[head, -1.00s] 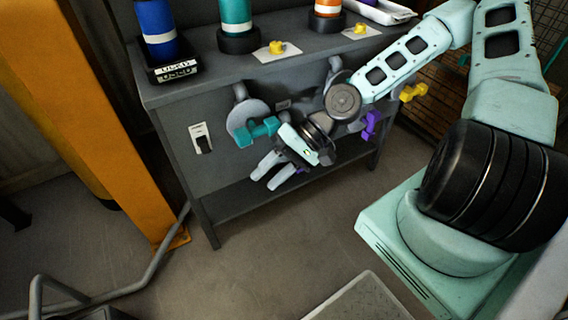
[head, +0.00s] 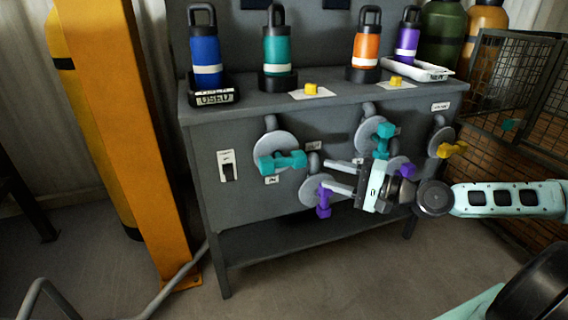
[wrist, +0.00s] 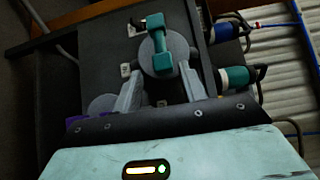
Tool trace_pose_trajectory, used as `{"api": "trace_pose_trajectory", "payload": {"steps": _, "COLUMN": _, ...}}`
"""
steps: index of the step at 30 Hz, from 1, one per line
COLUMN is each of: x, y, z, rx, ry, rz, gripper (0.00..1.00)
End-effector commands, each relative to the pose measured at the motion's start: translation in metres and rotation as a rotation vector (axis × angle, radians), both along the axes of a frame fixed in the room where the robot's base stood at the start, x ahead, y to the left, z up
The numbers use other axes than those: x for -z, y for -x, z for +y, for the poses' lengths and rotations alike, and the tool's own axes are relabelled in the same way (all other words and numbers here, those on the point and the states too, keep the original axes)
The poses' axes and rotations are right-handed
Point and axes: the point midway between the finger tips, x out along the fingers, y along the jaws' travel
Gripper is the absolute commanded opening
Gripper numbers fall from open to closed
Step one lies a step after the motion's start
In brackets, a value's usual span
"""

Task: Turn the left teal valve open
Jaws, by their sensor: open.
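The left teal valve (head: 281,161) is a teal handle on a round grey disc (head: 266,140) on the cabinet front. Its handle lies about level, pointing right. My gripper (head: 325,173) is open and empty to the right of it, in front of the panel and apart from the handle in the head view. In the wrist view, the teal handle (wrist: 158,45) lies ahead, in line with the gap between my open fingers (wrist: 159,72).
A purple valve (head: 323,201) sits just below my fingers, another purple one (head: 405,170) by my wrist, and a yellow valve (head: 452,149) far right. A switch plate (head: 227,166) is at left. Bottles, including a blue one (head: 205,57), stand on top. An orange post (head: 128,140) stands left.

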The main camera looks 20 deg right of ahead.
Motion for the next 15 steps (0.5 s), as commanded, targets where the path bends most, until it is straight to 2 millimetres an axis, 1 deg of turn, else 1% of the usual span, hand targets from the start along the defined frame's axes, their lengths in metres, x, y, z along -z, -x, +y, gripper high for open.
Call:
{"api": "trace_pose_trajectory", "payload": {"steps": 1, "x": 0.001, "y": -0.005, "z": 0.007, "rx": -0.005, "ry": 0.004, "rz": 0.000, "gripper": 0.42}}
{"api": "trace_pose_trajectory", "payload": {"steps": 8, "x": 0.001, "y": -0.031, "z": 0.034, "rx": -0.006, "ry": 0.005, "rz": -0.001, "gripper": 0.42}}
{"api": "trace_pose_trajectory", "payload": {"steps": 15, "x": 0.002, "y": -0.061, "z": 0.063, "rx": -0.004, "ry": 0.004, "rz": -0.001, "gripper": 0.42}}
